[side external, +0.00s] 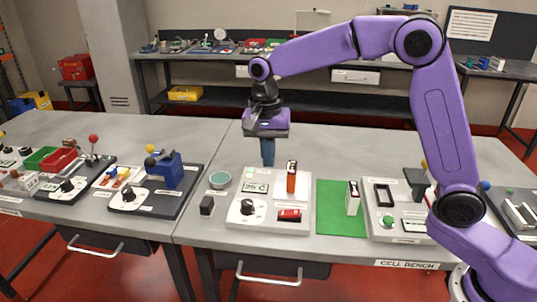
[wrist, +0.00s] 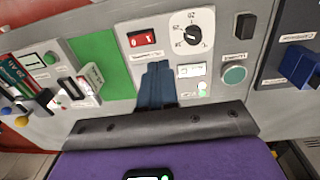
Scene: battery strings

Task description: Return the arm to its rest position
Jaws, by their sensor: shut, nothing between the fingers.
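My gripper (side external: 267,152) is shut, its blue fingers pointing down and together, above the back edge of the white tester panel (side external: 238,219). In the wrist view the closed blue fingers (wrist: 157,86) show with nothing between them. An orange cell (side external: 291,178) stands upright on the panel, just right of and below the fingertips, apart from them. It cannot be made out in the wrist view. A white cell (side external: 352,199) with a dark top stands at the right side of the green mat (side external: 330,222). My purple arm reaches in from the right.
The tester panel has a knob (side external: 247,207) and a red switch (side external: 290,215). A panel with a black frame (side external: 383,194) is right of the mat. The back of the bench is clear.

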